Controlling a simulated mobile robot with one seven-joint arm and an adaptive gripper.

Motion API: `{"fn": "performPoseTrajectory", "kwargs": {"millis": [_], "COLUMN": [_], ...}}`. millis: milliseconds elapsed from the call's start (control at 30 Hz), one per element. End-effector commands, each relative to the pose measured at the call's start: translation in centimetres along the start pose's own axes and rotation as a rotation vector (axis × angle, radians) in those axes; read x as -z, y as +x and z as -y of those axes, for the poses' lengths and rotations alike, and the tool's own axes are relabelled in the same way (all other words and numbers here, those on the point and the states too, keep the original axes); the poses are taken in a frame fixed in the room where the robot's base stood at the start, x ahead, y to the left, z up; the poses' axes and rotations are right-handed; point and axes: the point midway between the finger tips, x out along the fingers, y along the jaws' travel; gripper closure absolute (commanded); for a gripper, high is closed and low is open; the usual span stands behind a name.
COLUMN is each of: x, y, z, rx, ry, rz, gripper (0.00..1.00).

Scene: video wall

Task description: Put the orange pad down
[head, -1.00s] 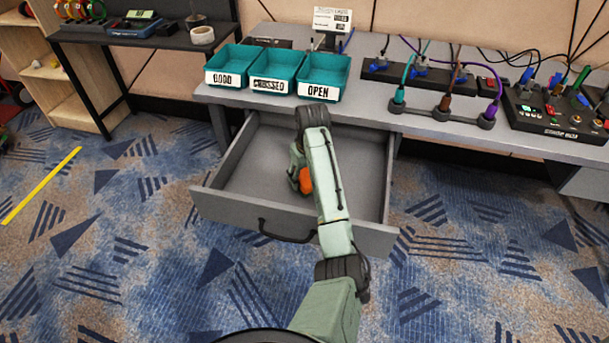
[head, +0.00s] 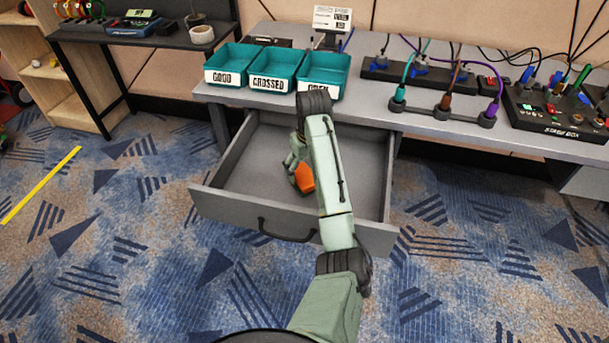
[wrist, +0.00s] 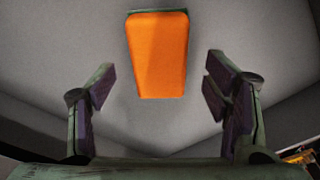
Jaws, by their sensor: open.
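The orange pad (head: 304,178) lies in the open grey drawer (head: 246,180), partly hidden behind my arm in the head view. In the wrist view the orange pad (wrist: 158,55) rests on the drawer's grey floor, with a thin dark green edge at its far end. My gripper (wrist: 160,88) is open, with its two fingers wide apart. The pad lies ahead of and between the fingers, touching neither. In the head view my gripper (head: 297,153) is just inside the drawer, mostly hidden by my arm.
Three teal bins (head: 226,69) labelled GOOD, CROSSED and OPEN stand on the desk (head: 370,108) above the drawer. Cables and a stage box (head: 553,110) are to the right. The drawer's walls surround my gripper; its floor is otherwise bare where visible.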

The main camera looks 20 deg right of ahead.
Motion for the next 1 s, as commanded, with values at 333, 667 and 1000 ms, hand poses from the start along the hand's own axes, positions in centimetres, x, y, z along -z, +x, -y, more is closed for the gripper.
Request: {"fn": "performPoseTrajectory", "kwargs": {"millis": [333, 667, 1000], "x": [0.1, 0.0, 7.5], "y": [-7.3, -8.5, -10.2], "z": [-0.2, 0.0, 8.0], "rx": [-0.004, 0.000, -0.018], "ry": [-0.001, -0.001, -0.139], "rz": [0.000, 0.001, -0.213], "gripper": [0.29, 0.29, 0.29]}}
